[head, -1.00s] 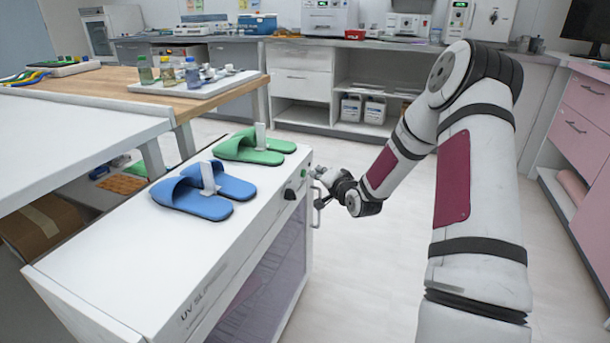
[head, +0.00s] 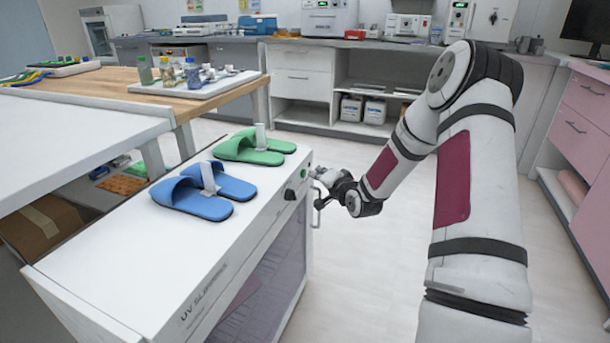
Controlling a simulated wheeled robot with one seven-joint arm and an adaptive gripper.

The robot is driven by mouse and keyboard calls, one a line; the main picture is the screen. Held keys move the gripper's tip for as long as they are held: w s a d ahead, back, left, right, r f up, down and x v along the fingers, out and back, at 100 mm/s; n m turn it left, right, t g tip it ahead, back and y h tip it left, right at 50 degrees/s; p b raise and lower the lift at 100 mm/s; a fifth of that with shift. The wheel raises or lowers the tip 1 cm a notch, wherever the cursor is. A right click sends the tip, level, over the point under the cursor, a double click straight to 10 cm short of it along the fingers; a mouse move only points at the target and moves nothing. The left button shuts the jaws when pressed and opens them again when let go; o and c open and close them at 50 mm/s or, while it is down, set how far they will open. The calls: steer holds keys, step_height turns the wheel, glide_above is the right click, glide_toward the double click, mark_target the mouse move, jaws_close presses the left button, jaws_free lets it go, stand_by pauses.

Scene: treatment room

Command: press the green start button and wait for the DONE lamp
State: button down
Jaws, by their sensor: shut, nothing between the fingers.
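The UV slipper cabinet (head: 150,262) is a white box with a tinted door, at the lower left in the head view. Its front panel carries a small green button (head: 303,173) near the far end and a dark round knob (head: 290,194) nearer to me. My gripper (head: 317,178) is shut and empty, at the panel's far end, very close to the green button. I cannot tell whether the fingertips touch it. I cannot make out a DONE lamp or whether one is lit.
Blue slippers (head: 196,198) and green slippers (head: 240,152) lie on the cabinet top. A door handle (head: 314,206) stands out just below my gripper. A wooden table (head: 208,102) with a tray (head: 170,86) of bottles is behind. The floor (head: 365,270) right of the cabinet is clear.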

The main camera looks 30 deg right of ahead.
steer(key=shift+w+a, duration=0.1)
steer(key=shift+w, duration=0.05)
steer(key=shift+w+a, duration=0.15)
steer(key=shift+w, duration=0.05)
steer(key=shift+w+a, duration=0.25)
steer(key=shift+w, duration=0.1)
stand_by(1.1)
steer(key=shift+s, duration=0.1)
steer(key=shift+s+d, duration=0.5)
steer(key=shift+s, duration=0.1)
steer(key=shift+s+d, duration=0.75)
steer(key=shift+s, duration=0.25)
steer(key=shift+s+d, duration=0.75)
steer(key=shift+s, duration=0.2)
